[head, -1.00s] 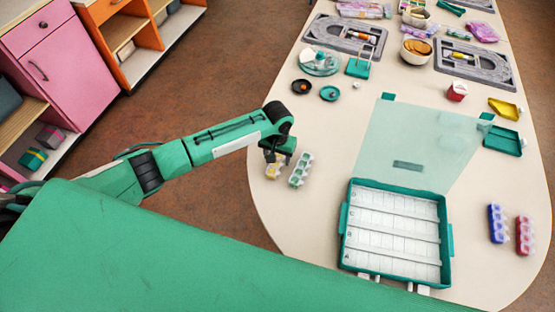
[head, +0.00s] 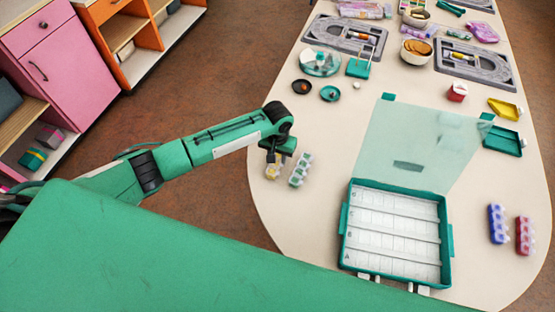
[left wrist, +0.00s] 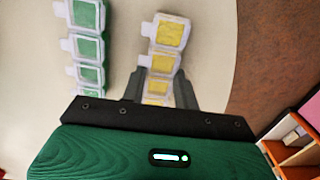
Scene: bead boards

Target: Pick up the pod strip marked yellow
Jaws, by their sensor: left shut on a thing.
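The yellow pod strip (head: 272,172) stands near the left edge of the table. My left gripper (head: 275,157) is over it, with its fingers shut on the strip. In the left wrist view, the yellow strip (left wrist: 162,62) runs between the two fingers (left wrist: 158,90), and its near end is hidden by the gripper body. The green pod strip (head: 301,169) stands just to the right of it, apart from the gripper; it also shows in the left wrist view (left wrist: 87,45). I cannot tell whether the yellow strip is off the table. My right gripper is not in view.
An open teal case (head: 444,240) with a white slotted inside lies at the front of the table, its clear lid tilted back. A blue strip (head: 498,224) and a red strip (head: 525,236) stand at the right.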

